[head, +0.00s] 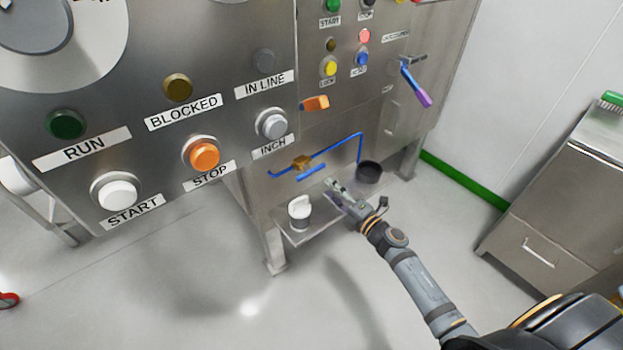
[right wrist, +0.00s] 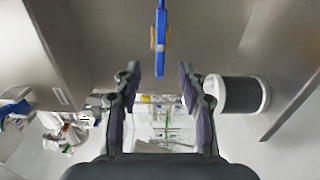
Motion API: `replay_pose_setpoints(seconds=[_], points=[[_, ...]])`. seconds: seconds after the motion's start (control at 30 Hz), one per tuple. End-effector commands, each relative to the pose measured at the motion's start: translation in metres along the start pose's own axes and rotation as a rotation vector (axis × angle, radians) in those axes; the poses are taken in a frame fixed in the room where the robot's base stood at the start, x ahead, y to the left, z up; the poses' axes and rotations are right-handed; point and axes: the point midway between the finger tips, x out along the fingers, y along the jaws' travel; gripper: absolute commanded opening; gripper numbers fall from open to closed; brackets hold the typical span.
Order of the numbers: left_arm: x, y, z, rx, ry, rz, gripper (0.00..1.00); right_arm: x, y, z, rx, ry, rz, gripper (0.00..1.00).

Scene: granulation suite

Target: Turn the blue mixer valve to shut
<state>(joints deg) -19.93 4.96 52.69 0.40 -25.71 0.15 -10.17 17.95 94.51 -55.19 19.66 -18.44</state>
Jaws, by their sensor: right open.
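The blue mixer valve has a brass body (head: 302,163) on a thin blue pipe (head: 338,149), low on the steel panel. Its blue lever (head: 312,172) lies roughly along the pipe. In the right wrist view the blue lever (right wrist: 161,28) shows at the top middle, with a bit of brass beside it. My right gripper (head: 334,185) is open and empty, just below and right of the lever in the head view. In the right wrist view the two fingertips (right wrist: 160,75) stand apart below the lever, not touching it. My left gripper is out of view.
A dark pot (head: 369,172) stands right of my gripper. A blue-purple lever (head: 415,84) and an orange handle (head: 315,103) project from the panel above. A steel cabinet (head: 545,205) stands at right.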

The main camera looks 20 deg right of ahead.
Motion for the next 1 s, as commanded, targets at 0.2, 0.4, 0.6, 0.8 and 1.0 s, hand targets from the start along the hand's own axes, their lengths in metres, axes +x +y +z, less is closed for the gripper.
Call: replay_pose_setpoints(seconds=[0.2,0.4,0.6,0.8,1.0], points=[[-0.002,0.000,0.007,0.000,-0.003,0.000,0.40,0.037,0.002,0.001,0.007,-0.004,0.002,0.42],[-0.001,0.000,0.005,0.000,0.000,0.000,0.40,0.078,0.001,0.000,0.008,-0.002,0.001,0.42],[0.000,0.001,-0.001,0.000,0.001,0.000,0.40,0.100,-0.001,0.001,0.008,-0.003,-0.001,0.42],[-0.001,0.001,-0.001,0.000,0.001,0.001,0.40,0.103,0.000,0.001,0.008,-0.003,-0.002,0.42],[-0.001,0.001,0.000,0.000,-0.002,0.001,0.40,0.102,0.000,0.001,0.008,-0.003,-0.002,0.28]])
